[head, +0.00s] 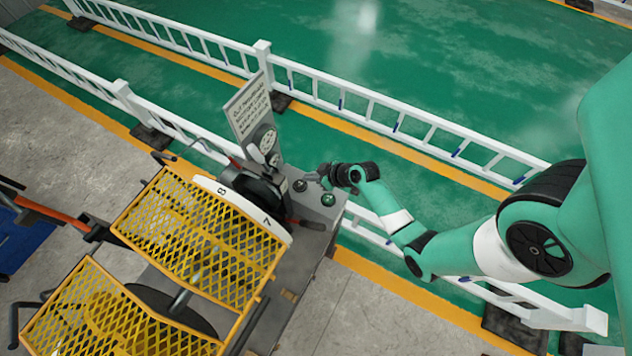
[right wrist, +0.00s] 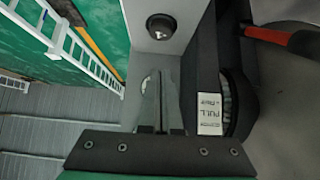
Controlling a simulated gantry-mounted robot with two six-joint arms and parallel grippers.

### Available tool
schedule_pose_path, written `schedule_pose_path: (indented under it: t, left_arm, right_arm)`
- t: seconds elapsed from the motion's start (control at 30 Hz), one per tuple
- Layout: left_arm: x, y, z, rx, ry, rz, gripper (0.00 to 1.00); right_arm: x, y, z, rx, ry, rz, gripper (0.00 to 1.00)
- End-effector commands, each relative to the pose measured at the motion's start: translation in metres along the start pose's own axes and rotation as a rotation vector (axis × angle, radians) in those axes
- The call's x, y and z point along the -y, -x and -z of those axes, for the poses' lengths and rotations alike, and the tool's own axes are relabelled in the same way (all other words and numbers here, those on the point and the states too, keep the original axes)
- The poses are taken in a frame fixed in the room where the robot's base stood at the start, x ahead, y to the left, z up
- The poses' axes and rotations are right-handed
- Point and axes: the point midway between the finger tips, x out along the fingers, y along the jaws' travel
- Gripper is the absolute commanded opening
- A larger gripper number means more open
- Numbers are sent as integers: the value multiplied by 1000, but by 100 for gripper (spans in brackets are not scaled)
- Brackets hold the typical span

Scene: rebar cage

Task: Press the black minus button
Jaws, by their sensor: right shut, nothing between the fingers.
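A grey control panel (head: 322,212) on the machine carries dark round buttons. One button (head: 300,186) is left of my right gripper and another (head: 328,199) is just below it in the head view. In the right wrist view, a black round button (right wrist: 161,27) with a small white mark sits on the panel, beyond the fingertips. I cannot read the mark as a minus. My right gripper (head: 324,172) is shut and empty, over the panel; its fingers (right wrist: 160,82) are together in the wrist view. A pale round part (right wrist: 148,84) is partly hidden behind them. My left gripper is not in view.
Yellow mesh guards (head: 200,240) cover the machine left of the panel. A sign board (head: 250,112) stands behind the panel. A white railing (head: 400,118) runs behind the machine. A red-orange handle (right wrist: 275,36) lies at the right in the wrist view.

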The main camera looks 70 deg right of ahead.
Motion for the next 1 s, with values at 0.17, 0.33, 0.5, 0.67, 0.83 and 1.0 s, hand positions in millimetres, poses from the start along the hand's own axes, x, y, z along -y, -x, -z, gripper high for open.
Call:
schedule_pose_path:
  t: [0.17,0.33,0.5,0.67,0.83,1.0]
  left_arm:
    - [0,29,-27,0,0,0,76]
    - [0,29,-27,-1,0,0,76]
    - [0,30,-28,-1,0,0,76]
    - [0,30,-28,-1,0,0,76]
    - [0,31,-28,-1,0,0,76]
    - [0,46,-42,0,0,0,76]
  right_arm:
    - [0,-45,-5,0,2,1,0]
    - [0,-59,-21,3,-2,0,0]
    - [0,-66,-28,0,-2,0,0]
    - [0,-66,-28,0,-1,0,0]
    - [0,-67,-29,0,-1,0,0]
    - [0,-80,-43,1,-1,0,0]
